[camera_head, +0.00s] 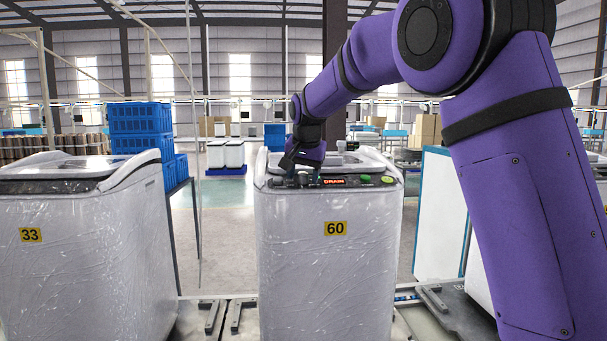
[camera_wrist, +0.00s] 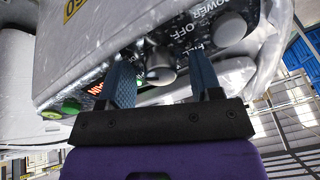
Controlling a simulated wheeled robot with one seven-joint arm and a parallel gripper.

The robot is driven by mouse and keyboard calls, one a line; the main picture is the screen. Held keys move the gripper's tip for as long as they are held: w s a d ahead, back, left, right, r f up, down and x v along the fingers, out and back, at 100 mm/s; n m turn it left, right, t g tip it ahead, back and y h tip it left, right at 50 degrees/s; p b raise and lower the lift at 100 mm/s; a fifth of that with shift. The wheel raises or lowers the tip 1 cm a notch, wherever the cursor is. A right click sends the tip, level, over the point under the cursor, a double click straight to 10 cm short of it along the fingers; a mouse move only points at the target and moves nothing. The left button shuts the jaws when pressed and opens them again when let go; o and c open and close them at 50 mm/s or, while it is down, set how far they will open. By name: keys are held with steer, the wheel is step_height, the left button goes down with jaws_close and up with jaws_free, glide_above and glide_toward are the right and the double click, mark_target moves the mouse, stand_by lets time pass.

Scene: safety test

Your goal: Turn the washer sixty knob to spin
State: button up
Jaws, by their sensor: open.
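Washer sixty (camera_head: 320,270) is a white, plastic-wrapped washer with a yellow "60" label, in the middle of the head view. Its dark control panel (camera_head: 345,182) shows a lit red "DRAIN" display. My gripper (camera_head: 303,176) is at the left part of this panel. In the wrist view, which is turned over, my gripper (camera_wrist: 164,78) is open, with one blue finger on each side of a round grey knob (camera_wrist: 159,68). I cannot tell whether the fingers touch it. A second grey knob (camera_wrist: 229,28) sits farther along the panel, near "POWER OFF" lettering.
Green buttons (camera_head: 387,180) are at the panel's right end. Washer 33 (camera_head: 80,250) stands to the left, with a floor gap between. Blue crates (camera_head: 140,128) are stacked behind it. A white panel (camera_head: 437,215) stands to the right.

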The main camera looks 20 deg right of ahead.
steer(key=shift+c, duration=0.4)
steer(key=c, duration=0.9)
steer(key=shift+o, duration=0.2)
steer(key=shift+n, duration=0.3)
steer(key=n, duration=0.5)
steer(key=shift+n+y, duration=0.3)
steer(key=n, duration=0.5)
steer(key=shift+n+g, duration=0.3)
steer(key=shift+g, duration=0.1)
steer(key=o, duration=0.9)
